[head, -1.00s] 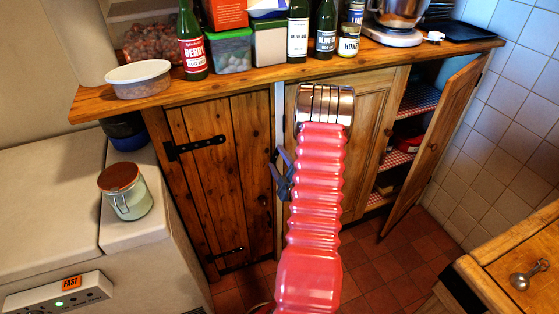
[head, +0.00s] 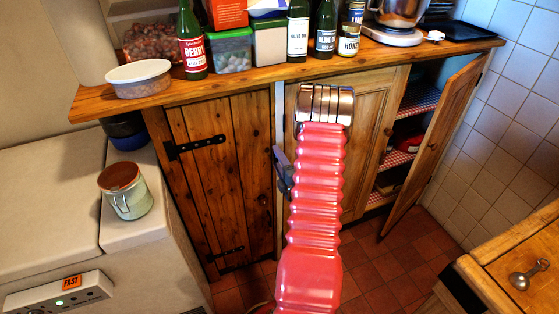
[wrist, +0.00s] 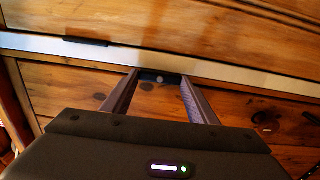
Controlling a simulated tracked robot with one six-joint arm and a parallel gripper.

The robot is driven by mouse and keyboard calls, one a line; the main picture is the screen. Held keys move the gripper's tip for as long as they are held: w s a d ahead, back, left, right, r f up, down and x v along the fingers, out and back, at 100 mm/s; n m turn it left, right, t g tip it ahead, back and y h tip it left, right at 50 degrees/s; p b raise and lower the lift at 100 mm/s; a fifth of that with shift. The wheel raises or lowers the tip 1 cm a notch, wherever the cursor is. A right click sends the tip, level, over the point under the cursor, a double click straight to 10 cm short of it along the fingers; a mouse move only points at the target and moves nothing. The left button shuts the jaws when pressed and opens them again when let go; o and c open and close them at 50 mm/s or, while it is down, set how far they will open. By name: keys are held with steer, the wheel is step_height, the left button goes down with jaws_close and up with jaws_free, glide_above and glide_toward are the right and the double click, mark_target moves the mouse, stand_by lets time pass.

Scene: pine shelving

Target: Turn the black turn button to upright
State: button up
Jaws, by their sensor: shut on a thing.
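The black turn button (wrist: 161,77) shows in the wrist view as a small dark piece with a pale round screw head, just below a pale strip. Its visible part runs roughly along that strip; its ends are hidden by my fingers, so its exact tilt cannot be told. My gripper (wrist: 160,76) has one fingertip on each side of it and is shut on it. In the head view my gripper (head: 283,170) is at the strip between the two cupboard doors, partly behind my red arm. The button is hidden there.
A dark plank door (head: 222,175) with black hinges stands left of my arm, a paler door (head: 372,130) right. A further door (head: 436,145) hangs open on the right. The worktop (head: 235,84) above holds bottles and tubs. A drawer unit (head: 515,255) is at lower right.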

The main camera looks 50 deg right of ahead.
steer(key=shift+a+f, duration=0.1)
steer(key=shift+f, duration=0.15)
steer(key=o, duration=1)
steer(key=shift+r, duration=0.15)
steer(key=shift+o, duration=0.2)
steer(key=shift+s, duration=0.15)
steer(key=v, duration=1.3)
steer(key=shift+s+a, duration=0.15)
steer(key=shift+s, duration=0.05)
